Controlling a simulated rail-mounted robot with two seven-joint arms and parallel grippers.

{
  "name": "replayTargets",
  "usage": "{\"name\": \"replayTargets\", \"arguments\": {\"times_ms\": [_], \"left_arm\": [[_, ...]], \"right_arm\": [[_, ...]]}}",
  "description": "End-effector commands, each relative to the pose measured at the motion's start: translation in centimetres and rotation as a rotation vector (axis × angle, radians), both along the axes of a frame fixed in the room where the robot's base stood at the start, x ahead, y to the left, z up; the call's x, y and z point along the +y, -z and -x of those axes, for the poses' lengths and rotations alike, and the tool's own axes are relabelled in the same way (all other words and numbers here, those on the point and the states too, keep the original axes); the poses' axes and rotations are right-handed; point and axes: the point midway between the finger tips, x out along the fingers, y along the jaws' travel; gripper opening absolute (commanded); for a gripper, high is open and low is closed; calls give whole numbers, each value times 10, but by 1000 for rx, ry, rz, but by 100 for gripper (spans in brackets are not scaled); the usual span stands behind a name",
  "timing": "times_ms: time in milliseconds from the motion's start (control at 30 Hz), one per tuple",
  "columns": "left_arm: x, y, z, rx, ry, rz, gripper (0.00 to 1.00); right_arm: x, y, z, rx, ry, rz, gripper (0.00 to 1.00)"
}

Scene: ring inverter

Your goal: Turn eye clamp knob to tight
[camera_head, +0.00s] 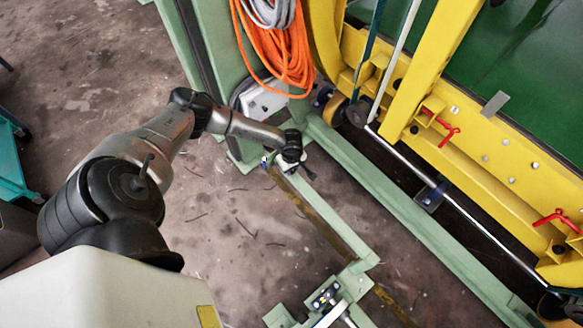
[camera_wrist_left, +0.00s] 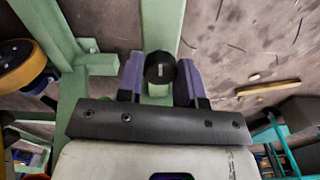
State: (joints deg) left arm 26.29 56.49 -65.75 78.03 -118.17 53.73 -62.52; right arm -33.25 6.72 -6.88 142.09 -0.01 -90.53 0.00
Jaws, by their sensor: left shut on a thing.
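The black round knob (camera_wrist_left: 160,67) shows in the left wrist view, with a light slot mark on its face. It sits in front of a pale green frame bar. My left gripper (camera_wrist_left: 160,76) has one purple finger on each side of the knob and is shut on it. In the head view my left gripper (camera_head: 268,162) is at the upper end of the low green frame bar, partly hidden by my wrist. I cannot make out the knob there. My right gripper is not in view.
A yellow machine frame (camera_head: 405,125) with red handles (camera_head: 440,122) stands at right. Orange cable (camera_head: 275,45) hangs on a green post above my wrist. A green bracket (camera_head: 330,300) is at the bottom. Bare floor (camera_head: 215,230) lies left of the green bar.

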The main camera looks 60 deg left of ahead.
Motion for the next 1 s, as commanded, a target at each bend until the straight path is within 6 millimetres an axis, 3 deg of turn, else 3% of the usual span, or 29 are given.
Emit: {"name": "replayTargets", "arguments": {"times_ms": [567,600,833,1000], "left_arm": [[0,0,0,0,27,0,10],[0,0,0,0,27,0,36],[0,0,0,0,26,0,58],[0,0,0,0,25,0,59]], "right_arm": [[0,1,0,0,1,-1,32],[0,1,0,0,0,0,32],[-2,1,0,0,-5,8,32],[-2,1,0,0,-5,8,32]]}}
